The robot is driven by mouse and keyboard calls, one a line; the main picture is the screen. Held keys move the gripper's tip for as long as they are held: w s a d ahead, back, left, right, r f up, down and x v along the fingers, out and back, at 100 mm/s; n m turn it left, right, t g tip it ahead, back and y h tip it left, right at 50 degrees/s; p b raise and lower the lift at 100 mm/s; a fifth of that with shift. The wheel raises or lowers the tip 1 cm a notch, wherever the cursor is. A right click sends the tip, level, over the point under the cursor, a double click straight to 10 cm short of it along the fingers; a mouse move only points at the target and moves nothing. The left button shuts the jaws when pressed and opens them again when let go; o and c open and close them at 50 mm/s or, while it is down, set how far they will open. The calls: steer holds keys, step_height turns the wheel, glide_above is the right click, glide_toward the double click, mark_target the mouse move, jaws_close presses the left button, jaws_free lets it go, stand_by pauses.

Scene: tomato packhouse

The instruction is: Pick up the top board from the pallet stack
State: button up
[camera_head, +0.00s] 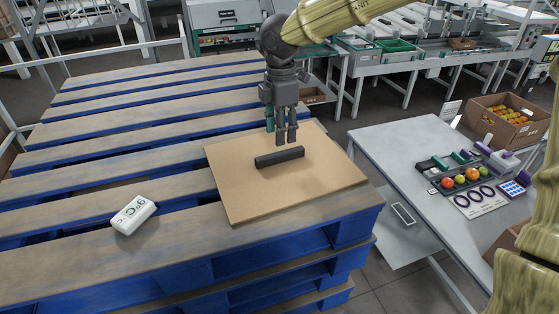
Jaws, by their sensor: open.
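A flat brown board (245,190) lies on the near right corner of the pallet stack (60,265). A dark rectangular bar (280,157) sits on the board's upper face near its middle. My gripper (282,140) points down just behind and above the bar, with its fingers open and nothing seen between them. A gap seems to remain between the fingertips and the bar, though the exact height is hard to tell. The pallet has worn grey-brown slats over blue blocks, with further layers beneath.
A white device with a display (133,215) lies on the slats left of the board. Conveyor benches stand behind.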

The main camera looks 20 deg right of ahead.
mark_target(280, 153)
step_height(280, 153, down, 2)
steer(key=shift+w+f, duration=0.1)
steer(key=shift+f, duration=0.15)
steer(key=shift+s+f+p, duration=0.2)
steer(key=shift+f+p, duration=0.15)
steer(key=shift+p, duration=0.25)
steer(key=shift+s+a+f+p, duration=0.1)
steer(key=shift+f+p, duration=0.75)
steer(key=shift+f, duration=1.4)
steer(key=shift+c, duration=0.2)
jaws_close()
